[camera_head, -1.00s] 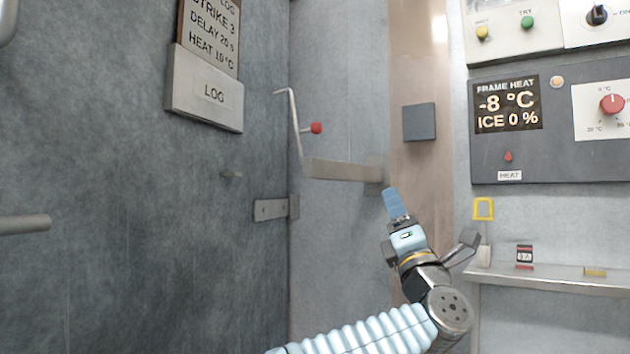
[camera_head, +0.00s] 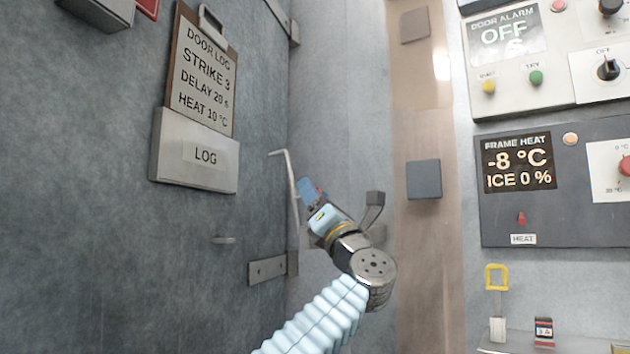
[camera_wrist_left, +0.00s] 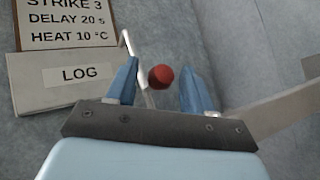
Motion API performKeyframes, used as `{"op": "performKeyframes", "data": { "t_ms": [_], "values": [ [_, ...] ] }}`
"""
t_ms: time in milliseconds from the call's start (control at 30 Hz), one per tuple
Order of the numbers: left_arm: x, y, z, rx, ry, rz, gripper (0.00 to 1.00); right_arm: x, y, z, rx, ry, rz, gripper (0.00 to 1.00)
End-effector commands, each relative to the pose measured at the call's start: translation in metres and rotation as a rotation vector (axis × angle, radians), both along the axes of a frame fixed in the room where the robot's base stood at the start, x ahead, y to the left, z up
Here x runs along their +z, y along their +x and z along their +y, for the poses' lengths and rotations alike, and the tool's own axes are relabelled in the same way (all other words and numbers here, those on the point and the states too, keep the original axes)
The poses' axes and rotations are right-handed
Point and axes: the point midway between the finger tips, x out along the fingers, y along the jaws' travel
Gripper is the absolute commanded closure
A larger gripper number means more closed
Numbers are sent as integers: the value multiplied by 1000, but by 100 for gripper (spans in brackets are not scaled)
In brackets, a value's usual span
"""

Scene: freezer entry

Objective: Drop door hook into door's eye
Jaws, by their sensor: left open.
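The door hook (camera_head: 288,180) is a thin bent metal rod hanging by the door's edge, its bent tip up and left. Its red knob (camera_wrist_left: 160,77) shows in the left wrist view; in the head view my gripper hides it. My left gripper (camera_head: 308,190) is open at the hook. In the wrist view, its blue fingertips (camera_wrist_left: 159,84) stand on either side of the knob, with gaps visible. My right gripper is out of view.
The log holder (camera_head: 200,160) with its clipboard projects from the door, left of the hook. A hinge-like metal plate (camera_head: 266,271) sits below. A grey box (camera_head: 424,179) and control panels (camera_head: 555,190) are to the right.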

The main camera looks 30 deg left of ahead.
Motion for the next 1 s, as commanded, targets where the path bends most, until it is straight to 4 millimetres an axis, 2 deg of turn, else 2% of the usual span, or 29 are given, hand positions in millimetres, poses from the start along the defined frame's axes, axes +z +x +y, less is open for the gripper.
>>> {"op": "performKeyframes", "data": {
  "t_ms": [100,400,733,1000],
  "values": [
    [6,4,5,-1,0,1,48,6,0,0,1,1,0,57],
    [5,4,6,-1,1,2,50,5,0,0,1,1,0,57],
    [5,4,6,-1,1,2,100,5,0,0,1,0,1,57],
    [8,4,7,-2,-18,-4,100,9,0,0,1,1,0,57]
  ]
}}
